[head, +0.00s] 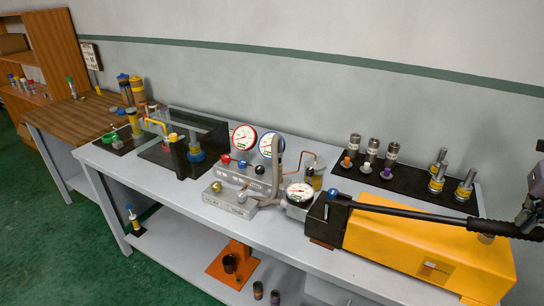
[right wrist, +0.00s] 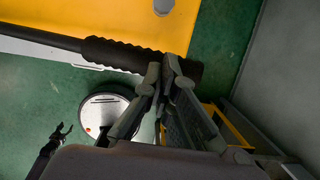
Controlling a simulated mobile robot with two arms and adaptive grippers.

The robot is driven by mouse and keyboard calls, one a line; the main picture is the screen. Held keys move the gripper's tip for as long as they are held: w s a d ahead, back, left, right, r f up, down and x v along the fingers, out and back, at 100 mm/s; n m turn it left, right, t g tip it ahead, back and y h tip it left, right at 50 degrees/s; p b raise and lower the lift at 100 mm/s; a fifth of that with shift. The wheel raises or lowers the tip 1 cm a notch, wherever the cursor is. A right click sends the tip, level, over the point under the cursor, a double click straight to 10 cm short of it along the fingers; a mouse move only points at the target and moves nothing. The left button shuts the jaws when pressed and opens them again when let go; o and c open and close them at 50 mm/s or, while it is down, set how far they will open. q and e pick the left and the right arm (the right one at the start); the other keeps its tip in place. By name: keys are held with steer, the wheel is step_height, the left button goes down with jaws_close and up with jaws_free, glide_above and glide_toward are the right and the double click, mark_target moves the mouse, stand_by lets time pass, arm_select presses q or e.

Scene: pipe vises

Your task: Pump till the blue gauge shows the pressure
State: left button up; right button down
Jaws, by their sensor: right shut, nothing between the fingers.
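The blue-rimmed gauge (head: 271,145) stands on the back of the metal manifold, right of a red-rimmed gauge (head: 243,138); its reading is too small to tell. The yellow pump (head: 430,248) lies at the table's right end. Its long black lever (head: 410,214) runs to the right, nearly level; its ribbed grip shows in the right wrist view (right wrist: 112,54). My right gripper (right wrist: 165,62) is shut and empty, its fingertips at the grip, seeming to overlap or touch it. It is partly visible at the head view's right edge. A dark claw-like shape (right wrist: 58,135), perhaps my left gripper, hangs low over the floor.
A third gauge (head: 299,194) sits beside the pump. A black tray (head: 402,180) with several metal cylinders is behind the lever. Vises and fittings fill the table's left part. A grey wall closes off the back.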

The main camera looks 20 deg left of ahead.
mark_target(517, 239)
steer(key=shift+f, duration=0.1)
steer(key=shift+s+d+f+b, duration=0.1)
steer(key=shift+d+f+b, duration=0.15)
steer(key=shift+f+b, duration=0.75)
steer(key=shift+d+f+b, duration=0.25)
steer(key=shift+f+b, duration=0.3)
steer(key=shift+f, duration=0.8)
steer(key=shift+s+d+f+b, duration=0.1)
steer(key=shift+f+b, duration=0.6)
steer(key=shift+f, duration=0.35)
steer(key=shift+d+f+b, duration=0.1)
steer(key=shift+f+b, duration=0.6)
steer(key=shift+f, duration=0.3)
steer(key=shift+s+f, duration=0.15)
steer(key=shift+f, duration=0.05)
